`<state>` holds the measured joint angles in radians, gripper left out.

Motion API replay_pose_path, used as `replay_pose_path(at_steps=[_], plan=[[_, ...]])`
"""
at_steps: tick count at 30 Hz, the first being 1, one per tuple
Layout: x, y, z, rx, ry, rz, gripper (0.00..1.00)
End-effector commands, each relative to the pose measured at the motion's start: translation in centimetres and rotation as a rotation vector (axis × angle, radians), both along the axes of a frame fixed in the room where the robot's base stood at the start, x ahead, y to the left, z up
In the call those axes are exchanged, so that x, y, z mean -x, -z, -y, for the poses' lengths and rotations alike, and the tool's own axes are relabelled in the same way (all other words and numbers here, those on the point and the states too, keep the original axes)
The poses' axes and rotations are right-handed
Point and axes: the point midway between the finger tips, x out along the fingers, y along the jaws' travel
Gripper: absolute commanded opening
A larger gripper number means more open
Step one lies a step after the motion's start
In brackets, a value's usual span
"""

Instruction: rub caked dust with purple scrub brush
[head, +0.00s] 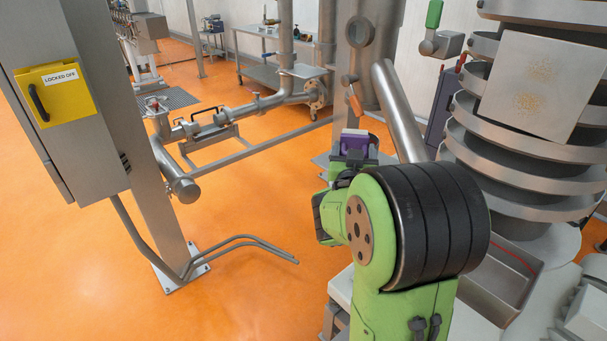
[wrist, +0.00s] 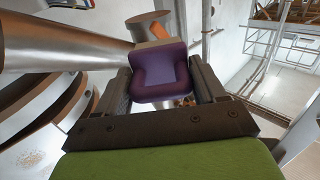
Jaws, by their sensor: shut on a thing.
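The purple scrub brush (head: 354,142) is held in my gripper (head: 353,157), near the centre of the head view. In the wrist view the brush (wrist: 160,74) sits between the two dark fingers of my gripper (wrist: 164,84), which are shut on its sides. The caked dust (head: 529,103) shows as tan patches on a pale grey plate (head: 574,80) on the ringed steel machine at right. The brush is well to the left of the plate and apart from it. Faint dust (wrist: 30,158) shows at the wrist view's lower left.
A slanted steel pipe (head: 398,112) stands between the brush and the ringed machine (head: 515,180). A steel tray (head: 500,275) lies below the machine. A grey cabinet with a yellow "LOCKED OFF" box (head: 58,95) stands at left. Orange floor (head: 100,270) is open at lower left.

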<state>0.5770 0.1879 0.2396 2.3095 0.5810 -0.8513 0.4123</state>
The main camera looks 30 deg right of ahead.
Motion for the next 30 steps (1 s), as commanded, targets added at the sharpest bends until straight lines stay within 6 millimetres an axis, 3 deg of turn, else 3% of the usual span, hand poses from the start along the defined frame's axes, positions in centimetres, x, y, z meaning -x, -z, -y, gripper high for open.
replay_pose_path(at_steps=[1, 7, 12, 15, 20, 30], plan=[[1.8, -2.4, 1.7, 0.005, 0.071, 0.01, 0.45], [9.9, -8.8, 6.7, 0.006, 0.356, 0.01, 0.45], [16.9, -13.2, 8.5, 0.004, 0.574, 0.007, 0.45], [19.7, -14.7, 8.7, 0.002, 0.656, 0.004, 0.45], [21.3, -15.4, 8.9, -0.001, 0.706, -0.002, 0.45], [20.6, -15.6, 12.9, -0.001, 0.706, -0.003, 0.45]])
